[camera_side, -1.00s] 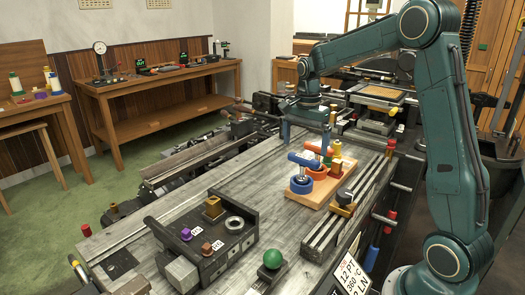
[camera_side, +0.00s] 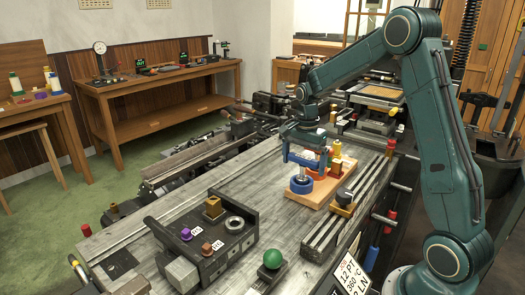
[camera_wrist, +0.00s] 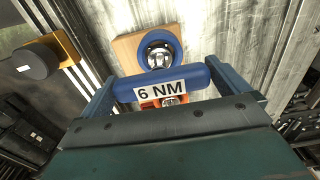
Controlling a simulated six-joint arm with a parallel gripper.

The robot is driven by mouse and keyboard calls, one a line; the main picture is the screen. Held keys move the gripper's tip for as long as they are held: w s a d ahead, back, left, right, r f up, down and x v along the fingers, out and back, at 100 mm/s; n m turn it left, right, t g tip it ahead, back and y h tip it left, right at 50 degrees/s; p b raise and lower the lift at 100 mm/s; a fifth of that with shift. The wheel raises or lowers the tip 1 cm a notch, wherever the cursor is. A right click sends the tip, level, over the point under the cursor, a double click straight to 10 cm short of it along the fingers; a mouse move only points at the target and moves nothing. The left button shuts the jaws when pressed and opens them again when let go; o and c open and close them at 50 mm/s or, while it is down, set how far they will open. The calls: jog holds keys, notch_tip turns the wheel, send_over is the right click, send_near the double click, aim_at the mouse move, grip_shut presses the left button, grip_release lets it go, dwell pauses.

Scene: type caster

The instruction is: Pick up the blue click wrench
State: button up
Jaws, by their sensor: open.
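The blue click wrench (camera_wrist: 161,90) has a T-shaped blue handle with a white "6 NM" label. In the side view the wrench (camera_side: 302,162) stands upright in a blue ring (camera_side: 301,186) on a wooden board (camera_side: 322,200). My gripper (camera_side: 304,158) is over the handle from above and open. In the wrist view its two fingers (camera_wrist: 170,84) stand at the two ends of the handle. Whether they touch it cannot be told. An orange tool (camera_side: 319,168) stands just behind the wrench on the same board, partly hidden by my gripper.
A dark fixture (camera_side: 212,235) and a green ball (camera_side: 273,259) are nearer. The bench left of the board is clear.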

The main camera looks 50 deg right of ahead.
dwell(0.5)
jog(key=c, duration=0.7)
notch_tip(320, 180, up, 20)
jog(key=shift+f, duration=0.1)
dwell(0.4)
dwell(0.5)
